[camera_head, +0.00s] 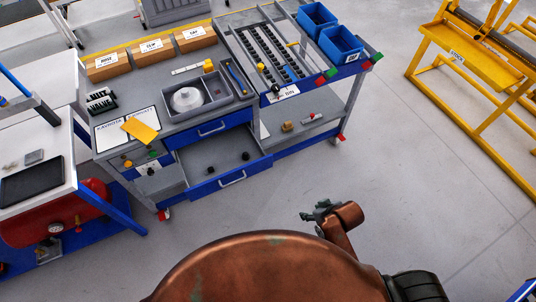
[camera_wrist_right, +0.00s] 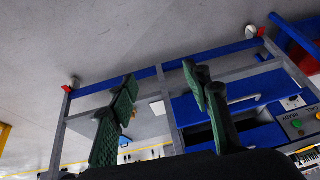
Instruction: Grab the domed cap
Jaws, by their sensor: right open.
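My right gripper (camera_head: 322,211) is in front of the blue and grey workbench, over open floor and apart from everything. The right wrist view shows its two green fingers spread, with nothing between them (camera_wrist_right: 160,75). I cannot make out for certain which item is the domed cap. A pale round piece (camera_head: 187,99) sits in a grey tray (camera_head: 222,102) on the bench top. Two small dark round pieces, one near (camera_head: 245,156) and one farther left (camera_head: 211,172), lie in the open drawer (camera_head: 195,165). My left gripper is not in view.
Cardboard boxes with labels (camera_head: 153,50) line the bench's back edge. A slotted rack (camera_head: 270,50) and blue bins (camera_head: 340,44) stand right of them. A yellow frame (camera_head: 470,60) is at the far right. A white table (camera_head: 30,140) stands left. The floor between is clear.

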